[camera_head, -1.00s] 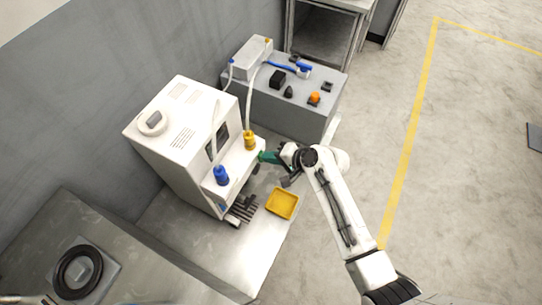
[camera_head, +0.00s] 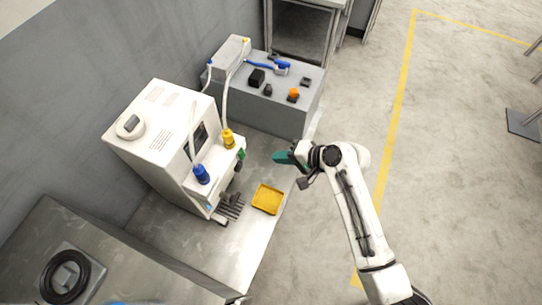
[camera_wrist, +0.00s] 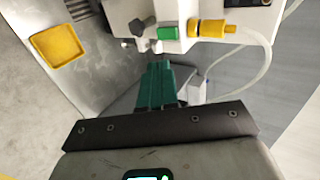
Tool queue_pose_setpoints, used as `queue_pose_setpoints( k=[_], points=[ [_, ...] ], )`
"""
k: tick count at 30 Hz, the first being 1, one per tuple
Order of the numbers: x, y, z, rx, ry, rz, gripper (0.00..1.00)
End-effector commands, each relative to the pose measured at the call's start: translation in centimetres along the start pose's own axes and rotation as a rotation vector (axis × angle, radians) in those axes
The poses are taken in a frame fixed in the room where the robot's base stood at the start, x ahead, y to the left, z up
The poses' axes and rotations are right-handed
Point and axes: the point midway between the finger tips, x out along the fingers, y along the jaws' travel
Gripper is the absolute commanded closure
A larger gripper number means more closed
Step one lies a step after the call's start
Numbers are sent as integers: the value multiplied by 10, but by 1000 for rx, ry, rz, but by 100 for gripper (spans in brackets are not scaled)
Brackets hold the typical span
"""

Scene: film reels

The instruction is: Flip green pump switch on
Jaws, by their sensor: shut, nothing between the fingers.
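The white machine (camera_head: 165,140) stands on the metal table. A small green switch (camera_head: 241,154) sits on its front, below the yellow-capped fitting (camera_head: 228,139). In the wrist view, the green switch (camera_wrist: 167,33) is just beyond my fingertips, beside a dark knob (camera_wrist: 138,27). Whether the switch is on or off cannot be told. My gripper (camera_head: 277,157) has teal fingers, shut and empty, pointing at the machine front with a clear gap. The fingers also show in the wrist view (camera_wrist: 158,68), not touching the switch.
A yellow tray (camera_head: 268,199) lies on the table below my gripper. A blue-capped fitting (camera_head: 202,174) is on the machine front. A grey box (camera_head: 285,105) with small items stands behind. A clear tube (camera_wrist: 262,62) runs near the yellow fitting.

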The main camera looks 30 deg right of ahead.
Motion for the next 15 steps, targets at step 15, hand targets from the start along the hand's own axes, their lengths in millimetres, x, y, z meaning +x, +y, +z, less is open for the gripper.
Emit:
queue_pose_setpoints(
  k=[15],
  points=[
    [-22,-1,0,1,0,0,100]
  ],
)
